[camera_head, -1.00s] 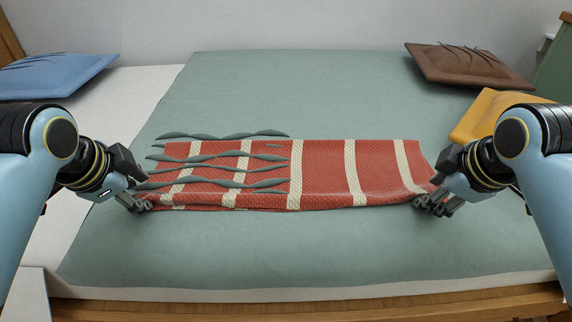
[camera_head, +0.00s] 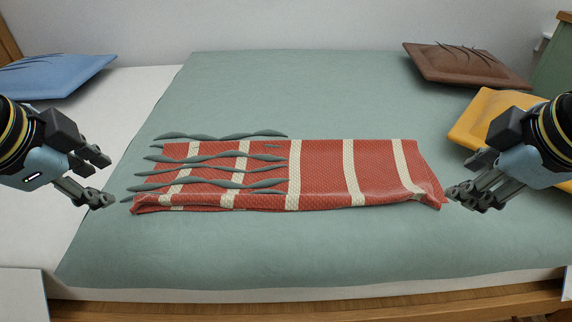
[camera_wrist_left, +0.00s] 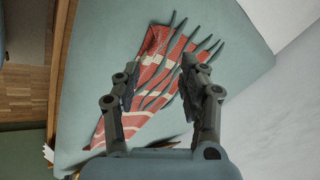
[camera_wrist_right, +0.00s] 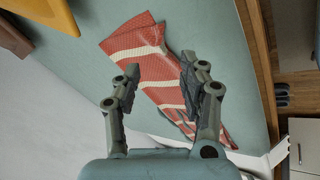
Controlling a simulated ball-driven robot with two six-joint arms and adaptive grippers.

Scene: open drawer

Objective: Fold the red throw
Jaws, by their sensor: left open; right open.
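The red throw (camera_head: 322,175) with cream stripes lies as a long, wide strip across the bed, its near edge showing layers at the left. Grey-green wavy strips of the sheet colour show over its left half. My left gripper (camera_head: 108,180) is open and empty, off the throw's left end. My right gripper (camera_head: 468,198) is open and empty, just right of the throw's near right corner. The throw also shows between the open fingers in the left wrist view (camera_wrist_left: 160,62) and the right wrist view (camera_wrist_right: 158,68).
The green bed sheet (camera_head: 300,260) is clear in front of and behind the throw. A blue pillow (camera_head: 55,76) lies at the far left. A brown pillow (camera_head: 465,66) and a yellow pillow (camera_head: 490,115) lie at the right. A wooden bed edge (camera_head: 320,307) runs along the front.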

